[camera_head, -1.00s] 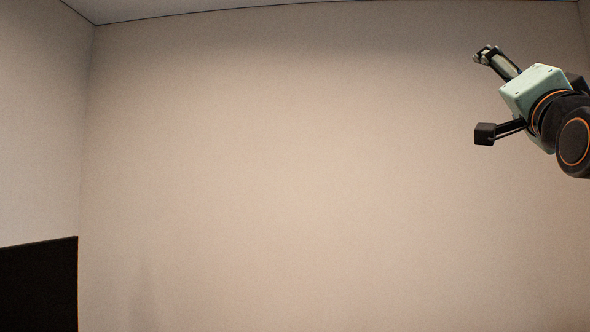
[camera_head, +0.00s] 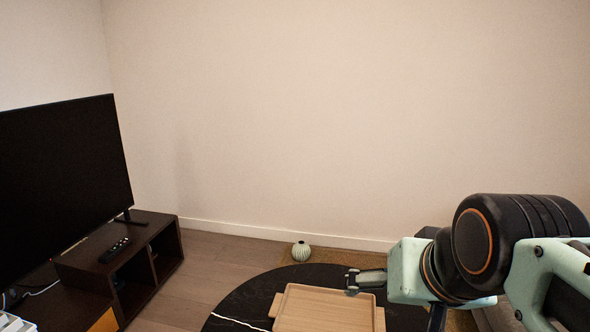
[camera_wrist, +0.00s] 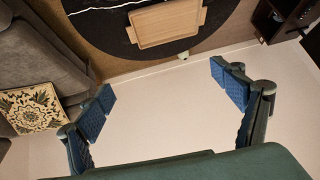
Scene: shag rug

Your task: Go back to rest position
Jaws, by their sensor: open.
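My gripper (camera_head: 352,283) shows at the lower right in the head view, at the end of my arm, over the edge of the wooden tray in the picture. In the wrist view my gripper (camera_wrist: 167,98) is open, with its two blue-padded fingers wide apart. Only pale wall and floor edge show between the fingers, and nothing is held. How high the gripper is above the table cannot be told.
A round black table (camera_head: 240,303) carries a wooden tray (camera_head: 325,303). A striped vase (camera_head: 301,251) stands behind it. A television (camera_head: 62,180) and dark cabinet (camera_head: 165,232) with a remote (camera_head: 115,250) are left. A sofa (camera_wrist: 40,50) holds a patterned cushion (camera_wrist: 32,108).

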